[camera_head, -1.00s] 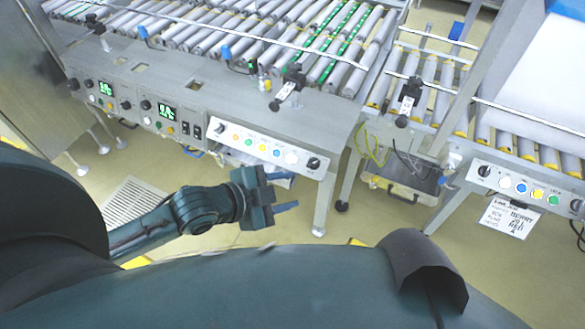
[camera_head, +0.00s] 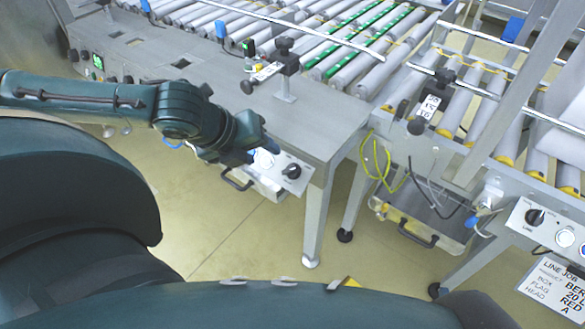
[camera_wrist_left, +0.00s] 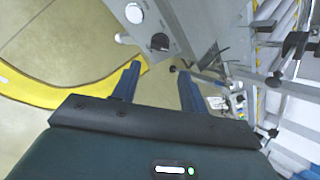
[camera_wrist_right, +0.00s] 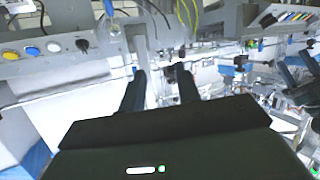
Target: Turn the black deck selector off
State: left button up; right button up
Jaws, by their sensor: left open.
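A black rotary knob (camera_head: 292,171) sits at the right end of a light button panel on the conveyor bench front. In the left wrist view the black knob (camera_wrist_left: 160,42) lies ahead of the fingers, beside a white button. My left gripper (camera_head: 258,145) is over the panel, just left of the knob in the head view, and hides most of the panel. Its fingers (camera_wrist_left: 158,82) are open, empty and apart from the knob. My right gripper shows only in its wrist view (camera_wrist_right: 162,78), with fingers apart and empty. The knob's label is not readable.
Another black knob marked LINE (camera_head: 535,216) is on the right-hand panel. A clamp post (camera_head: 285,70) stands on the bench top above the left panel. Yellow cables (camera_head: 376,155) hang between the benches. The floor (camera_head: 215,215) before the bench is clear.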

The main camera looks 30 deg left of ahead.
aim_at(288, 169)
pick_arm(q)
jog(key=b+x, duration=0.4)
jog(key=x, duration=0.7)
jog(key=shift+s, duration=0.1)
jog(key=shift+w+d+f, duration=0.1)
jog(key=shift+w+f, duration=0.2)
jog(key=shift+f, duration=0.1)
pick_arm(e)
jog(key=t, duration=0.1)
jog(key=a+n+t+y, duration=0.1)
jog(key=t, duration=0.1)
jog(key=shift+w+a+r+n+y, duration=0.15)
jog(key=shift+w+n+y, duration=0.15)
jog(key=shift+y, duration=0.1)
pick_arm(q)
jog(key=shift+c, duration=0.5)
jog(key=c, duration=0.6)
